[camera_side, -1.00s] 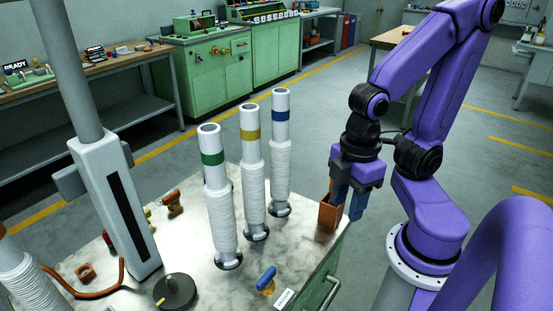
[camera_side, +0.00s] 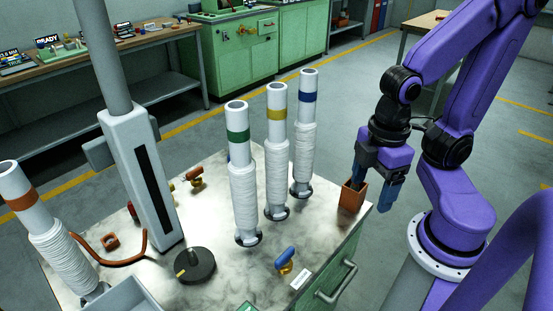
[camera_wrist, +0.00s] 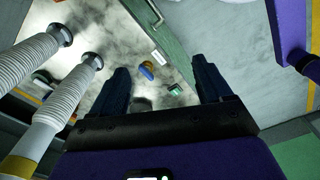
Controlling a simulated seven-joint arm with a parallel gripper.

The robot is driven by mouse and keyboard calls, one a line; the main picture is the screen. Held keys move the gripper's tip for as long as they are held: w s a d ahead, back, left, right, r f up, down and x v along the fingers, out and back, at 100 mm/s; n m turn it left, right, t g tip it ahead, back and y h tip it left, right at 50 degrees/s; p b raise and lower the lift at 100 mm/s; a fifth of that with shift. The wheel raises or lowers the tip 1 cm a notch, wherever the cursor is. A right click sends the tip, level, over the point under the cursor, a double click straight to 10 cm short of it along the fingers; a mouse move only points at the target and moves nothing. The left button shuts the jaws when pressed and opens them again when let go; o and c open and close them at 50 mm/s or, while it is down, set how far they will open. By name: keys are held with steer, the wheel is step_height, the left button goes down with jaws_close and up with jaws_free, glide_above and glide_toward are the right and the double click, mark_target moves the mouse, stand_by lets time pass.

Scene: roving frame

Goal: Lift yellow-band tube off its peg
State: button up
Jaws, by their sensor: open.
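The yellow-band tube (camera_side: 277,150) is a tall white ribbed tube, upright in the middle of three tubes on the marble-topped bench. A green-band tube (camera_side: 242,180) stands to its left and a blue-band tube (camera_side: 304,135) to its right. My gripper (camera_side: 372,186) is right of the tubes, pointing down, apart from them. It is open and empty. In the wrist view, my two fingers (camera_wrist: 160,66) are spread, and the yellow-band tube (camera_wrist: 62,105) runs along the lower left, outside them. The pegs inside the tubes are hidden.
A copper-coloured open box (camera_side: 352,196) is close beside my fingers at the bench's right edge. A grey post (camera_side: 135,170), an orange-band tube (camera_side: 45,225) and a dark round knob (camera_side: 195,265) are at left. A blue-handled valve (camera_side: 286,259) sits near the front.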

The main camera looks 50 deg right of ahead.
steer(key=n+t+h, duration=1.3)
steer(key=n, duration=0.1)
glide_toward(276, 103)
steer(key=x, duration=0.8)
steer(key=shift+w+d, duration=0.25)
steer(key=shift+d, duration=0.05)
steer(key=shift+x, duration=2.65)
steer(key=shift+s+d, duration=0.15)
steer(key=shift+s, duration=0.05)
jaws_close()
